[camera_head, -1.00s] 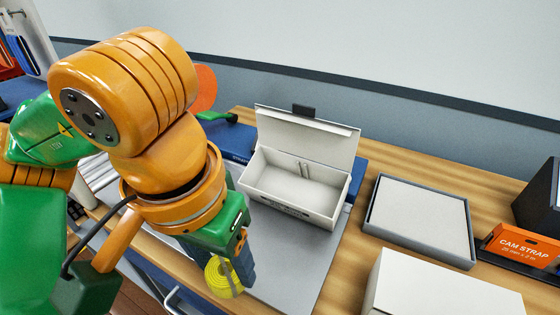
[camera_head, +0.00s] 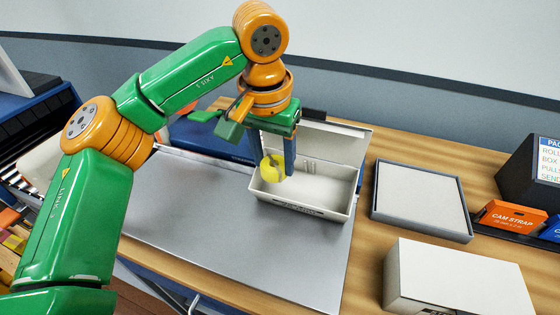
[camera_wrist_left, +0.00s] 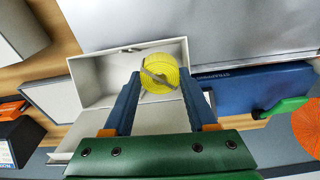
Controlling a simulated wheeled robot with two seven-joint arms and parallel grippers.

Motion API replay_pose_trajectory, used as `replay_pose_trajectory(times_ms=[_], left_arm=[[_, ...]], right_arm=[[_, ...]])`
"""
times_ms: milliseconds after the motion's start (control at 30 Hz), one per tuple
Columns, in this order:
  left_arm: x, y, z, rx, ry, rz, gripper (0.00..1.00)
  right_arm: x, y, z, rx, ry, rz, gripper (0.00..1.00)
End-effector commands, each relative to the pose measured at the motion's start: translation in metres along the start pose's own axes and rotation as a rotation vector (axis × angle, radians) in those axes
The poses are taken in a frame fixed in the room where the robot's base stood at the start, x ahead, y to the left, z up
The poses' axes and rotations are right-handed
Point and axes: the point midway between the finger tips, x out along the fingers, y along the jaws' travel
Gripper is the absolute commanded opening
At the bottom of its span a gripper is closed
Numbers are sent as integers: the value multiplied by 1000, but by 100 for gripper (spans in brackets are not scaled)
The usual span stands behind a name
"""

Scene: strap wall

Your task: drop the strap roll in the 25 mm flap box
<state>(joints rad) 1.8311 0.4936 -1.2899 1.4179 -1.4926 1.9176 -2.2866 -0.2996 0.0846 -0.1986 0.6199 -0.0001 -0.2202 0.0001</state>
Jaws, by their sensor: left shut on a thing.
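The yellow strap roll (camera_head: 272,168) is between the blue fingers of my left gripper (camera_head: 275,160), which is shut on it. In the head view the roll shows over the open white flap box (camera_head: 300,210), near its left part. In the left wrist view the roll (camera_wrist_left: 160,73) is a round coil with a band across it, with the flap box (camera_wrist_left: 90,85) behind it. The box lid (camera_head: 340,138) stands open at the back. The gap between roll and box floor is hard to judge. My right gripper is not in view.
The box stands on a grey mat (camera_head: 200,225) on a wooden bench. A shallow grey-rimmed tray (camera_head: 470,236) lies to the right, with a closed white box (camera_head: 455,280) in front. An orange cam strap box (camera_head: 513,216) and a dark sign block (camera_head: 525,180) stand at far right.

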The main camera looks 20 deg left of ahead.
Motion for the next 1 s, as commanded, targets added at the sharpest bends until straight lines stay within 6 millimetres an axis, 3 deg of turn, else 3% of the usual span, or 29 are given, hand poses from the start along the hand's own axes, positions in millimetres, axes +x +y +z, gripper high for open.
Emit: replay_pose_trajectory(times_ms=[33, 100, 500, 567, 900, 933, 1000], left_arm=[[-5, 0, -9, -3, -2, -1, 0], [5, -2, -16, 1, -1, -3, 0], [65, -2, -6, 1, -3, -1, 0], [67, -2, -9, 0, -1, -1, 0], [77, -1, -9, 0, 2, 0, 0], [77, -2, -9, 0, 2, 0, 60], [76, -1, -9, 0, 2, 0, 79]], right_arm=[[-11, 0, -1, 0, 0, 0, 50], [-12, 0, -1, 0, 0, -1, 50], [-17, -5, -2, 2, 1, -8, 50], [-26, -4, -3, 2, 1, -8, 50], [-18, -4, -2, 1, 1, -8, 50], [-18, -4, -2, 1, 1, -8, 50], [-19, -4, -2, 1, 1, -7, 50]])
